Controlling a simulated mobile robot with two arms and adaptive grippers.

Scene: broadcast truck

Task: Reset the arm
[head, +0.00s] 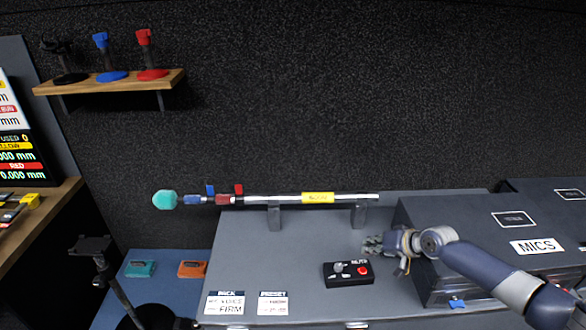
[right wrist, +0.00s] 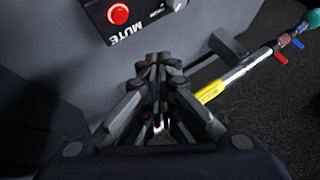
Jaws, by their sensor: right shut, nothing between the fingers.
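My right arm (head: 490,270) comes in from the right in the head view. Its gripper (head: 372,244) is above the grey desk (head: 240,253), behind and to the right of the black mute box (head: 348,273). In the right wrist view the gripper (right wrist: 158,72) has its fingers together with nothing between them. The mute box with its red button (right wrist: 118,14) shows at the top of that view, apart from the fingers. My left gripper is in neither view.
A boom pole with a yellow label (head: 317,198) and a teal tip (head: 165,200) rests on two stands at the desk's back. A dark MICS case (head: 455,210) stands at right. Two cards (head: 224,303) lie at the front left. A wooden shelf (head: 110,84) hangs on the wall.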

